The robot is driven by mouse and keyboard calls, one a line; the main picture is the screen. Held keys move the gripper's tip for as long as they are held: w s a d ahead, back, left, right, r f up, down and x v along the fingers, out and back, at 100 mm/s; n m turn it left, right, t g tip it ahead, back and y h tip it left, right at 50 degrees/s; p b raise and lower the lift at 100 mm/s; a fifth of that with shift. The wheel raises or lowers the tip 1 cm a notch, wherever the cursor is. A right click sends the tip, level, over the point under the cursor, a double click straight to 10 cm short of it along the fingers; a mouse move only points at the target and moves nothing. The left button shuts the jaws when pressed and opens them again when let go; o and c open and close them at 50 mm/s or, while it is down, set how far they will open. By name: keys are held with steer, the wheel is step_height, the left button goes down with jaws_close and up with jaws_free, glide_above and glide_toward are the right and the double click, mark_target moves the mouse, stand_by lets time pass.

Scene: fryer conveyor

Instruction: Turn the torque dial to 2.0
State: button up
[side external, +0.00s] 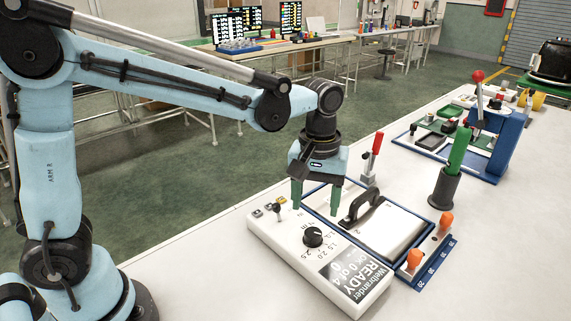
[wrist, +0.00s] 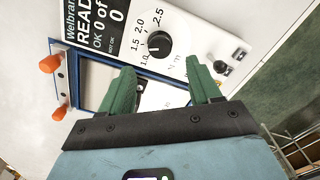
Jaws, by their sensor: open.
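The torque dial (side external: 313,237) is a round black knob on a white control box (side external: 290,262), with printed numbers around it. In the wrist view the dial (wrist: 158,44) has 1.0, 1.5, 2.0 and 2.5 printed around its left and upper sides; its exact setting is too small to read. My gripper (side external: 317,198) has green fingers pointing down, above the far end of the box, behind the dial. In the wrist view my gripper (wrist: 161,74) is open and empty, and the dial shows beyond the gap between the fingertips, apart from them.
The box has a READY display (side external: 352,274) and a small black toggle (side external: 279,208). Beside it are a blue-framed fixture with a black handle (side external: 359,205), a red-handled clamp (side external: 373,158), a green-handled tool in a black holder (side external: 446,187) and orange knobs (side external: 414,259). Front-left table is clear.

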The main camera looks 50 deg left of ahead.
mark_target(313, 232)
steer(key=shift+f, duration=3.5)
steer(key=shift+c, duration=0.4)
steer(key=c, duration=1)
